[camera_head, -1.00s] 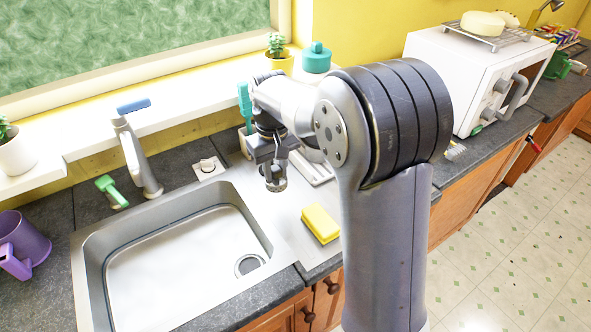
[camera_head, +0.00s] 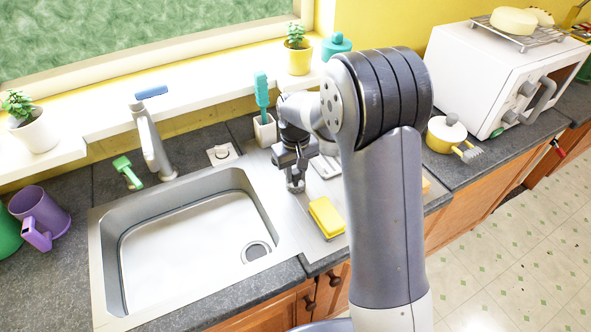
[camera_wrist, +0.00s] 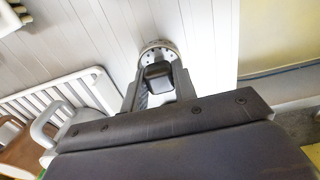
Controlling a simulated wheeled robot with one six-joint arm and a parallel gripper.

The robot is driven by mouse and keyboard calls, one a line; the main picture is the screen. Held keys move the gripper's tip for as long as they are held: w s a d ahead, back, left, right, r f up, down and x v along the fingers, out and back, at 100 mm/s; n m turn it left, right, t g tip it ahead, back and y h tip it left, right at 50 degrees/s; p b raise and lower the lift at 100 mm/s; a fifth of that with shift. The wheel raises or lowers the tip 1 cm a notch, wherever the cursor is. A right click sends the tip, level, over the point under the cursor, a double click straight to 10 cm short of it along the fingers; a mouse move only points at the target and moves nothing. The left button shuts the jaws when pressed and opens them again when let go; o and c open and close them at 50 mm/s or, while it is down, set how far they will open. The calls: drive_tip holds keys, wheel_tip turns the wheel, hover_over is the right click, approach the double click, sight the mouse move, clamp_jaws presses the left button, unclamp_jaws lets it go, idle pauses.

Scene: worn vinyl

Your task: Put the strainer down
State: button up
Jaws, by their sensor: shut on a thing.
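The strainer (camera_head: 296,187) is a small round metal piece with a holed rim.
A yellow sponge (camera_head: 326,217) lies just in front of the strainer. A brush holder (camera_head: 264,130) stands behind, and a white rack (camera_head: 325,166) is to the right, partly hidden by my arm. The sink basin (camera_head: 195,245) at left is empty, with an open drain (camera_head: 257,250).

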sight(296, 172)
drive_tip(key=o, duration=0.5)
drive_tip(key=shift+f, duration=0.15)
drive_tip(key=o, duration=0.5)
wheel_tip(296, 172, up, 12)
drive_tip(key=b, duration=0.1)
drive_tip(key=shift+r, duration=0.2)
